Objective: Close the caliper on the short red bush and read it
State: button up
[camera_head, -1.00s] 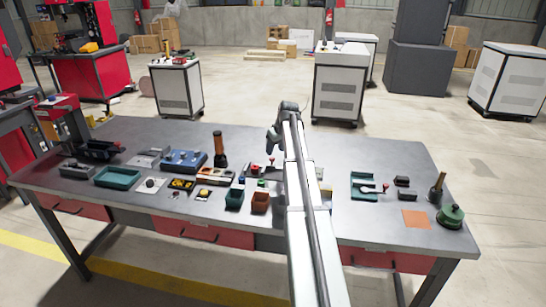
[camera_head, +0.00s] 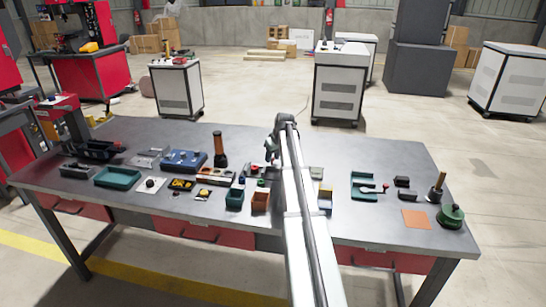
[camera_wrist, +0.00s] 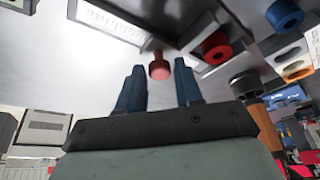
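My gripper (camera_wrist: 159,74) is open, with two blue fingers apart; in the head view it is low over the middle of the bench (camera_head: 272,150). A red knob on a thin stem (camera_wrist: 160,66) shows between the fingertips, with no visible grip on it. A pale plate with a printed scale (camera_wrist: 112,22), probably part of the caliper, lies beside it. A short red bush with a dark hole (camera_wrist: 214,45) sits to the right of the knob; it also shows in the head view (camera_head: 254,170). The caliper is mostly hidden by my arm in the head view.
A blue ring-shaped bush (camera_wrist: 284,15) and a tan holed piece (camera_wrist: 297,70) lie near the red bush. Green (camera_head: 234,199) and orange-brown (camera_head: 261,200) bins stand in front. A tall dark and orange cylinder (camera_head: 220,150) stands left of my gripper.

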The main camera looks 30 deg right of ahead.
jog(key=c, duration=0.4)
jog(key=shift+w+a, duration=1.35)
jog(key=shift+w, duration=0.05)
jog(key=shift+c, duration=0.2)
jog(key=shift+o, duration=1.2)
jog(key=shift+w+a, duration=0.1)
jog(key=shift+a, duration=0.1)
jog(key=o, duration=0.6)
jog(key=shift+c, duration=0.2)
jog(key=shift+d, duration=0.1)
jog(key=shift+r, duration=0.15)
jog(key=v, duration=1.3)
jog(key=shift+r, duration=0.2)
